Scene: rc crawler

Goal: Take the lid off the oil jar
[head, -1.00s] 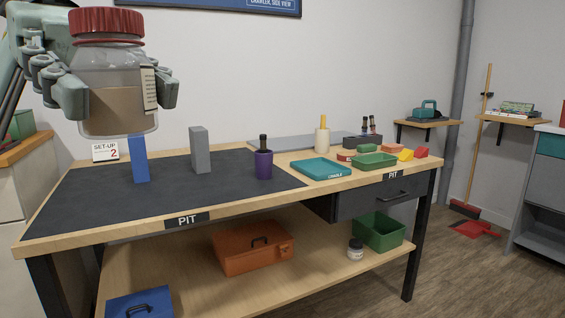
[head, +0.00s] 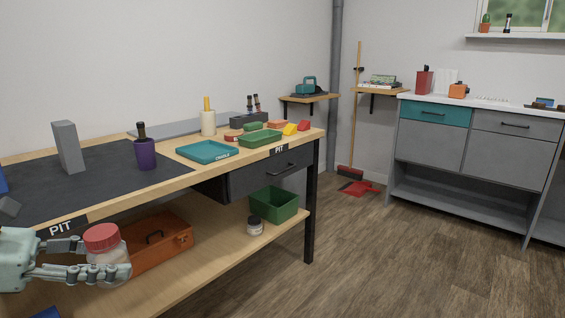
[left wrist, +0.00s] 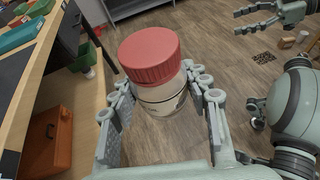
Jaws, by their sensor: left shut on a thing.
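The oil jar (head: 108,268) is a clear jar with tan contents and a pale label; I take it to be the jar in my left gripper. Its ribbed red lid (head: 102,237) sits on top. My left gripper (head: 122,272) is shut around the jar's body below the lid, holding it upright in front of the bench. In the left wrist view the lid (left wrist: 150,55) is in full sight and the jar body (left wrist: 162,98) is between the fingers. My right gripper (left wrist: 243,22) shows at the upper right there, fingers apart, empty and away from the jar.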

